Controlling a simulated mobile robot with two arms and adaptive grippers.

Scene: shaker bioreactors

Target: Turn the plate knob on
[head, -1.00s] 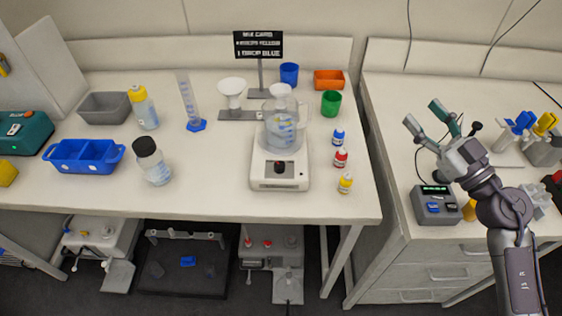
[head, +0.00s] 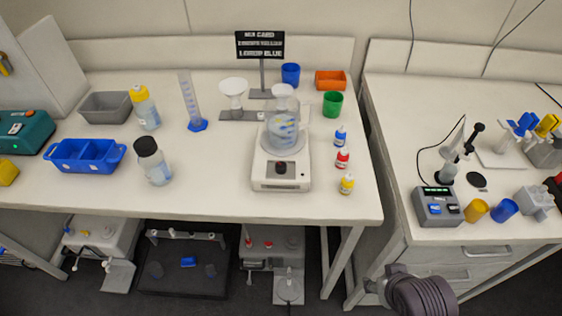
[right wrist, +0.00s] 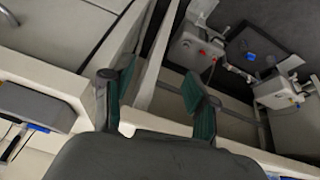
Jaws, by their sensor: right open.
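The white stirrer plate (head: 262,173) stands near the front edge of the left bench in the head view. Its dark round knob (head: 280,168) is in the middle of the front panel. A clear glass beaker (head: 284,135) with a stir of blue and yellow inside sits on top of the plate. My right gripper (right wrist: 157,88) is open and empty in the right wrist view, over the bench edge and the floor. In the head view only part of my right arm shows at the bottom, well away from the knob. My left gripper is not in view.
Small blue, red and yellow dropper bottles (head: 343,160) stand right of the plate. A capped bottle (head: 153,162) stands to its left. A grey meter (head: 437,206) is on the right bench. The bench left of the plate's front is clear.

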